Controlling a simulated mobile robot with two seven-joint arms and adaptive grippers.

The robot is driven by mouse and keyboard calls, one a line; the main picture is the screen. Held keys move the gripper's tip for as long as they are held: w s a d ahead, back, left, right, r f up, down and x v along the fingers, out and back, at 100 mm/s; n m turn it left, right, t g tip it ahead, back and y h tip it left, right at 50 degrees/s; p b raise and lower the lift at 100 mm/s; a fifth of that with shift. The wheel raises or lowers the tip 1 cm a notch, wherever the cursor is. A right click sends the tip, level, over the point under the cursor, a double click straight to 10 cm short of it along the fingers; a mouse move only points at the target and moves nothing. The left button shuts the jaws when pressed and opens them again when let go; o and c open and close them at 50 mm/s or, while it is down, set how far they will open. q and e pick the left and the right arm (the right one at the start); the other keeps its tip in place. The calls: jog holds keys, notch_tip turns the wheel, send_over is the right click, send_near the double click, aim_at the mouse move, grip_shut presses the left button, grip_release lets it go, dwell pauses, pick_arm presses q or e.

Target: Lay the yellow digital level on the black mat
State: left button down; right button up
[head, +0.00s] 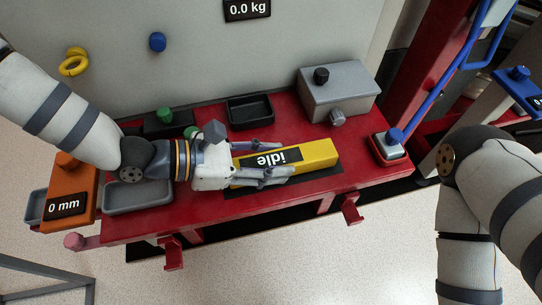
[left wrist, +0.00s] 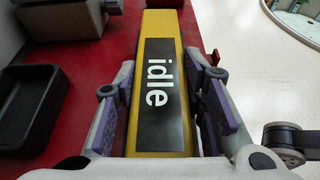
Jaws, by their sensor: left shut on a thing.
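The yellow digital level (head: 322,153) is a long yellow bar with a black "idle" display, over the right-middle of the red bench. My left gripper (head: 266,161) is shut on it, one finger along each long side. In the left wrist view the level (left wrist: 163,27) runs lengthwise away between the purple-padded fingers (left wrist: 160,105). The black mat (head: 285,189) shows as a dark strip beneath and in front of the level, mostly hidden by level and gripper. I cannot tell whether the level touches it. My right arm is at the right; its gripper is out of view.
The red bench (head: 225,222) holds a black tray (head: 250,112), a grey box with a black knob (head: 342,92), a blue-knobbed block (head: 388,145), a grey tray (head: 137,198) and an orange "0 mm" device (head: 72,190). Red hooks (head: 351,209) stick out from its front edge.

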pick_arm(q)
jog(key=shift+f, duration=0.25)
jog(key=c, duration=1)
grip_release()
jog(key=shift+o, duration=0.2)
jog(key=v, duration=0.7)
jog(key=shift+s+a, duration=0.1)
jog(key=shift+a, duration=0.15)
